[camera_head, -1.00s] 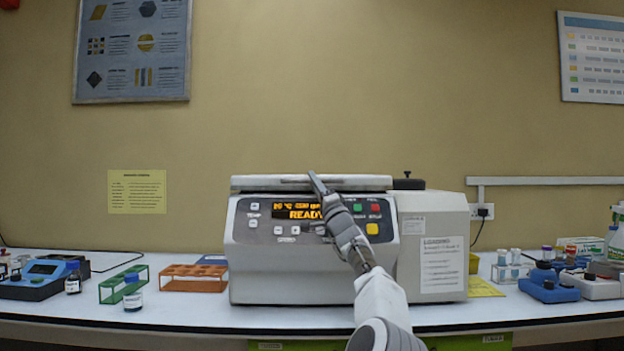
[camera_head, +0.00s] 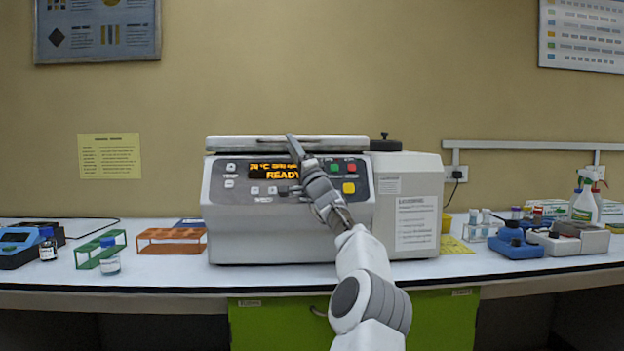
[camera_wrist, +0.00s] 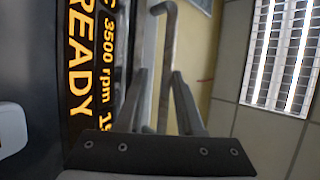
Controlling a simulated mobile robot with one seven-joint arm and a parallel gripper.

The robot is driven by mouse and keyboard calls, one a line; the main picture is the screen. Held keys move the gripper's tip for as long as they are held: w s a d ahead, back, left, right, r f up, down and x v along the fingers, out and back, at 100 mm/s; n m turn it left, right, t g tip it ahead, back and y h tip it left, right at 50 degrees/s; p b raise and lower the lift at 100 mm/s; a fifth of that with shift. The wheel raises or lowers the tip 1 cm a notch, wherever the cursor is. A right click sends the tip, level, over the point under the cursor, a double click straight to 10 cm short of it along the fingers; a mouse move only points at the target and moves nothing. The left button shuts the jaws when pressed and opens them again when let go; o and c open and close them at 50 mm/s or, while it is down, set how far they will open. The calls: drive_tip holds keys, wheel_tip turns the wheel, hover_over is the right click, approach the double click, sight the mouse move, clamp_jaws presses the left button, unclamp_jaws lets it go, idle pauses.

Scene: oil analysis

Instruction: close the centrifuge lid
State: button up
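The centrifuge (camera_head: 240,235) stands on the bench, with its display lit "READY". Its lid (camera_head: 240,143) lies nearly level on top, with a thin dark line under its front edge; I cannot tell whether it is latched. My gripper (camera_head: 293,145) is at the lid's front edge, in front of the display. In the wrist view, the fingers of my gripper (camera_wrist: 161,78) stand apart, with a grey bent bar (camera_wrist: 168,50) running between them. This bar seems to be part of the lid's front edge or handle. The display (camera_wrist: 88,60) shows on the left there.
An orange rack (camera_head: 172,234), a green rack (camera_head: 100,250) and small bottles stand left of the centrifuge. Blue equipment (camera_head: 515,243) and spray bottles (camera_head: 585,200) stand to the right. The bench front (camera_head: 165,272) is mostly clear.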

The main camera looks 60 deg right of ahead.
drive_tip(key=v, duration=1.6)
drive_tip(key=shift+s, duration=0.25)
drive_tip(key=shift+r, duration=0.1)
